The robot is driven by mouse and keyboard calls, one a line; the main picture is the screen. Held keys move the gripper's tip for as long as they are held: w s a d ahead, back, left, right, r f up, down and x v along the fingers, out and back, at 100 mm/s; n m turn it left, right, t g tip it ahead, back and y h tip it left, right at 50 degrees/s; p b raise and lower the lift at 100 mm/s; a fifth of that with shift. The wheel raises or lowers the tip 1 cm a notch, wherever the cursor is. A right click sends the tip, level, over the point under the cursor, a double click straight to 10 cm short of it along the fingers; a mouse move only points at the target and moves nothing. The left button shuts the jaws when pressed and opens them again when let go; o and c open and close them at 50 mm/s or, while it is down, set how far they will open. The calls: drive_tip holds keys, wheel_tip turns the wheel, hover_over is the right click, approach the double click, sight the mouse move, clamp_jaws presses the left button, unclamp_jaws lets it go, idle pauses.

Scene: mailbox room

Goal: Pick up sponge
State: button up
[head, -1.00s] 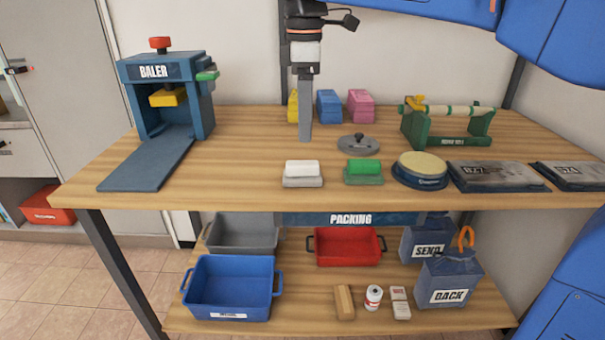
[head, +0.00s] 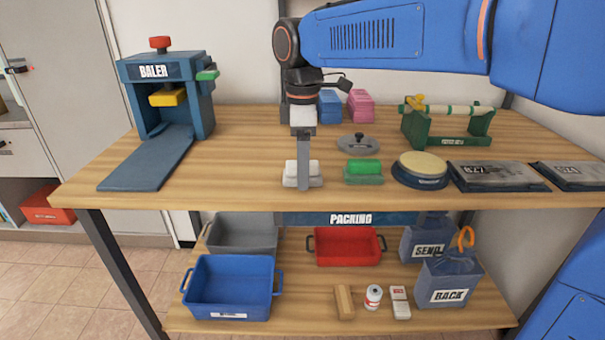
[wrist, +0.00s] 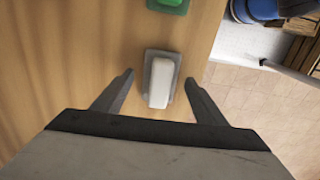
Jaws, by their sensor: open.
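A white sponge-like block (head: 291,167) lies on a grey base (head: 290,183) near the table's front edge. The block (wrist: 160,82) and its grey base (wrist: 148,60) also show in the wrist view. A similar green block (head: 364,167) sits on a green base to its right. No label tells which one is the sponge. My gripper (head: 303,186) hangs pointing down at the white block and hides part of it in the head view. In the wrist view my gripper (wrist: 159,80) is open and empty, one finger on each side of the white block. Contact cannot be told.
A round beige pad on a blue base (head: 420,181) and grey parcels (head: 497,177) lie to the right. A grey lidded disc (head: 358,144) and a green roll holder (head: 447,130) stand behind. A baler (head: 165,95) stands at left. The table between baler and white block is clear.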

drive_tip(key=shift+c, duration=0.6)
drive_tip(key=c, duration=1)
wheel_tip(320, 180, up, 10)
drive_tip(key=shift+f, duration=0.1)
drive_tip(key=shift+o, duration=0.4)
